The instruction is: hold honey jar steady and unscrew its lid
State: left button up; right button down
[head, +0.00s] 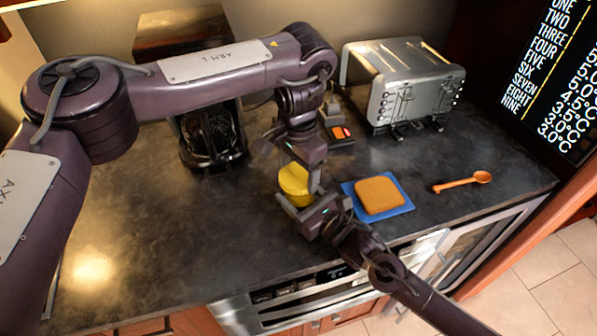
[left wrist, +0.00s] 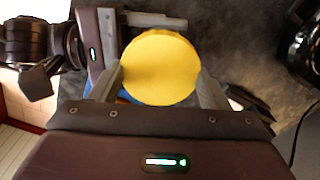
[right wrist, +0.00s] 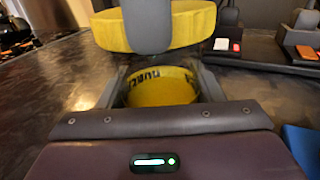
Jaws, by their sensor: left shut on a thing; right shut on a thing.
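The yellow lid (head: 292,180) is above the front part of the counter in the head view. My left gripper (head: 298,178) comes from above and is shut on the lid, whose round top (left wrist: 160,66) fills the space between the fingers in the left wrist view. My right gripper (right wrist: 162,88) is shut on the honey jar (right wrist: 160,86), a yellow body with dark lettering, low beside the lid. In the right wrist view a dark gap shows between the lid and the jar. Most of the jar is hidden in the head view.
To the right, a slice of bread (head: 380,195) lies on a blue board (head: 407,208), with an orange spoon (head: 462,182) beyond it. A silver toaster (head: 400,85) and a coffee maker (head: 212,135) stand behind. The counter's left part is clear.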

aim_at(299, 175)
pick_arm(q)
jog(key=shift+r, duration=0.45)
jog(key=shift+r, duration=2)
pick_arm(e)
jog(key=shift+c, duration=1.5)
grip_release()
